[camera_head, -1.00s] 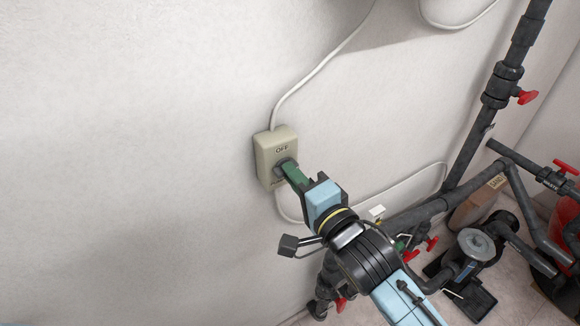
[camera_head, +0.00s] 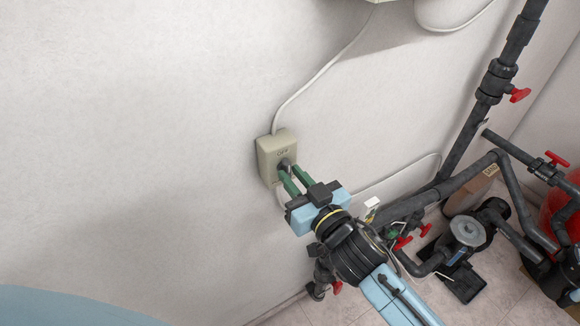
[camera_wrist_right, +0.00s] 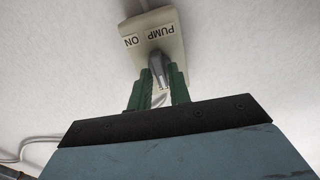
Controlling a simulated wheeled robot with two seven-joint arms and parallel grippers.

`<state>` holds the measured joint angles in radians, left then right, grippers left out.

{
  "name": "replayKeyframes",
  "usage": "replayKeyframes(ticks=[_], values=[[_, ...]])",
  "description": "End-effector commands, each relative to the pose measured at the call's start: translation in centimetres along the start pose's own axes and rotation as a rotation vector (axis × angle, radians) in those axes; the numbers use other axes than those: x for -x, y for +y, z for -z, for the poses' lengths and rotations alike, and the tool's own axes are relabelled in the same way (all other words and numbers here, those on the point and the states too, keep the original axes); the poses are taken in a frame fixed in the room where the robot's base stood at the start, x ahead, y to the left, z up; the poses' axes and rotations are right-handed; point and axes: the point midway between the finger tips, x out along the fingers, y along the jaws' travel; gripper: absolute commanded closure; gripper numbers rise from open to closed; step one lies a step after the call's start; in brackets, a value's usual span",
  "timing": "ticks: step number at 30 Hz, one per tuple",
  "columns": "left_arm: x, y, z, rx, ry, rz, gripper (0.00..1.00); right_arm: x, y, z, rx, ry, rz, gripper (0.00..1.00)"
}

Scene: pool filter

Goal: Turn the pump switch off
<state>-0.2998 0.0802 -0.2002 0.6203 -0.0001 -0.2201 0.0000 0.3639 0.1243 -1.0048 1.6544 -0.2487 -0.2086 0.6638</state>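The pump switch (camera_head: 266,149) is a beige wall box with an OFF label near its top in the head view. In the right wrist view its PUMP and ON labels (camera_wrist_right: 131,41) show upside down. Its metal lever (camera_wrist_right: 158,68) sticks out from the face. My right gripper (camera_head: 291,172) is at the lever, its two green fingers one on each side with a narrow gap between them. In the right wrist view the fingers (camera_wrist_right: 160,82) straddle the lever closely. I cannot tell whether they press on it. My left gripper is out of view.
A white cable (camera_head: 318,72) runs up the wall from the box. Dark pipes (camera_head: 462,150) with red valve handles (camera_head: 519,95) and a pump (camera_head: 468,231) stand at the right. The wall left of the box is bare.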

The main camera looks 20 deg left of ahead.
Motion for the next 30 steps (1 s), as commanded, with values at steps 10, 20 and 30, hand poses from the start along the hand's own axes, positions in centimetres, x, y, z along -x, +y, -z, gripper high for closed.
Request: replayKeyframes(ticks=[10, 20, 30], values=[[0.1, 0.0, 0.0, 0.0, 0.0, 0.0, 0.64, 0.2, 0.0, -0.1, -0.007, -0.002, -0.001, 0.74], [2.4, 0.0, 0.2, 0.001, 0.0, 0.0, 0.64, 3.9, 0.0, 0.1, -0.009, -0.004, -0.002, 0.74], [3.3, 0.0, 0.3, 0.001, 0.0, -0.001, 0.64, 6.0, 0.0, -0.1, -0.007, -0.001, -0.001, 0.74]])
